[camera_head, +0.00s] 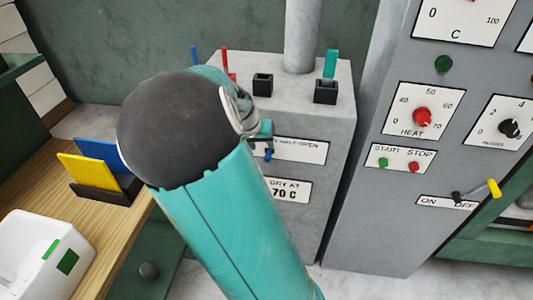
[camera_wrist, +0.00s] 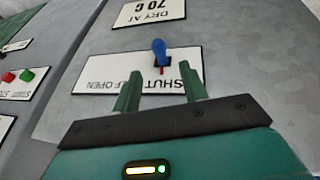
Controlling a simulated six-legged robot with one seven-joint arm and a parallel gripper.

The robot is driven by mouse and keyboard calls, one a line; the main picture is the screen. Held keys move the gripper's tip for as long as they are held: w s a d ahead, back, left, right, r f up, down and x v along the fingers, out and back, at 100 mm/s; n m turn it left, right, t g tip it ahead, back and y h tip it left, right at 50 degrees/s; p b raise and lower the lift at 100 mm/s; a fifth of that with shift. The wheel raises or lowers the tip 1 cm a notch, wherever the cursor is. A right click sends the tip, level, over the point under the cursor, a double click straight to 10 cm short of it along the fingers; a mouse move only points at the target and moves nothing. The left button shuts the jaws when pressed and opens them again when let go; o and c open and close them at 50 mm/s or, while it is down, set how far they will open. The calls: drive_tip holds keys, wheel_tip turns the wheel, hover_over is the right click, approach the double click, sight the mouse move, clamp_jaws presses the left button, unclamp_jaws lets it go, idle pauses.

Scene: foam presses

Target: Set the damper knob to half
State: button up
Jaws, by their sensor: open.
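A blue knob (camera_wrist: 158,50) sits on a white plate (camera_wrist: 95,75) marked SHUT, HALF and OPEN, which looks upside down in the wrist view; part of the lettering is hidden behind a finger. A small red mark shows beside the knob. My gripper (camera_wrist: 161,84) is open and empty, its two green fingers pointing at the plate just short of the knob. In the head view the blue knob (camera_head: 268,155) shows just below my gripper (camera_head: 266,132), and my arm hides the left part of the plate (camera_head: 305,151). The knob's exact setting is hard to tell.
Below the plate is a DRY AT 70 C label (camera_head: 290,190). A grey panel at the right has a red HEAT knob (camera_head: 422,117), START and STOP buttons and a yellow-tipped ON/OFF lever (camera_head: 490,188). Black sockets (camera_head: 325,95) stand on the press top.

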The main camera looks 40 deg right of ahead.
sight(267, 155)
drive_tip(key=x, duration=0.7)
clamp_jaws()
